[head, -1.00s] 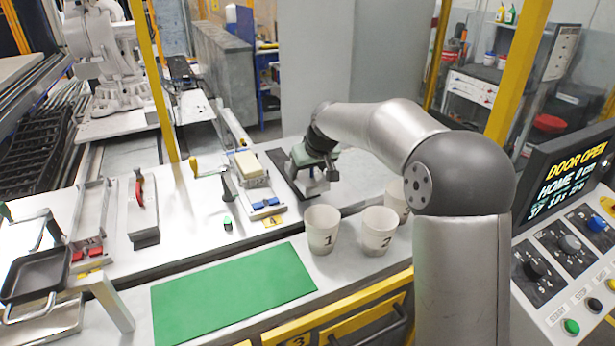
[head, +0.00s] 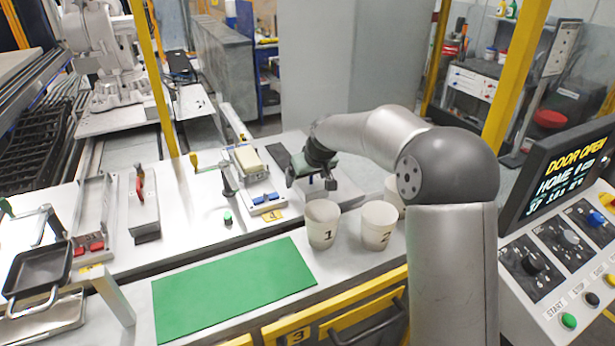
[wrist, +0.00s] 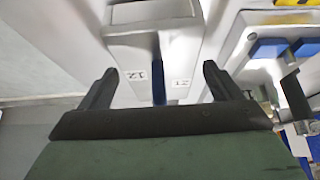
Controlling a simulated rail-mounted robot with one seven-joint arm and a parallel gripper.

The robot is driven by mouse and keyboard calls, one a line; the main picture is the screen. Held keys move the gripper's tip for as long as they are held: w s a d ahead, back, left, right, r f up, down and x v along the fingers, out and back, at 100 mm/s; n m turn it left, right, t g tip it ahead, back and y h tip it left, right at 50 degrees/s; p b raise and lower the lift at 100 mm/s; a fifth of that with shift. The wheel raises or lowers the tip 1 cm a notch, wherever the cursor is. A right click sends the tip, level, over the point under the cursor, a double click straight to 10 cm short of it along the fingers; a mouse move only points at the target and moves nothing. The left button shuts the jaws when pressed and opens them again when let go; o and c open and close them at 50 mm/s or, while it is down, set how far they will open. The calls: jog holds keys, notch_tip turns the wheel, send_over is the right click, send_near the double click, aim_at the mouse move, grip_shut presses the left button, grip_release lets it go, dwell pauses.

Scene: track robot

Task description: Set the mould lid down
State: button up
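My gripper (head: 312,184) is over the bench at the centre of the head view. In the wrist view its two dark fingers (wrist: 160,88) stand wide apart. A pale grey block with a raised top (wrist: 150,38) lies beyond and between the fingertips. Two small number labels and a blue strip show on or beside it. It may be the mould or its lid; I cannot tell which. I see no clear contact between the fingers and the block. In the head view my gripper hides most of what is under it.
A dark plate (head: 279,157) lies beside my gripper. A fixture with a cream block (head: 248,160) and blue pads (head: 264,199) stands to the left. Numbered cups (head: 322,224) (head: 378,226) stand close in front. The green mat (head: 235,289) is bare.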

jog(key=shift+s+r, duration=0.1)
jog(key=shift+r, duration=0.35)
jog(key=b+v, duration=0.1)
jog(key=v, duration=1)
jog(key=shift+r+b, duration=0.2)
jog(key=shift+b, duration=0.15)
jog(key=shift+s, duration=0.1)
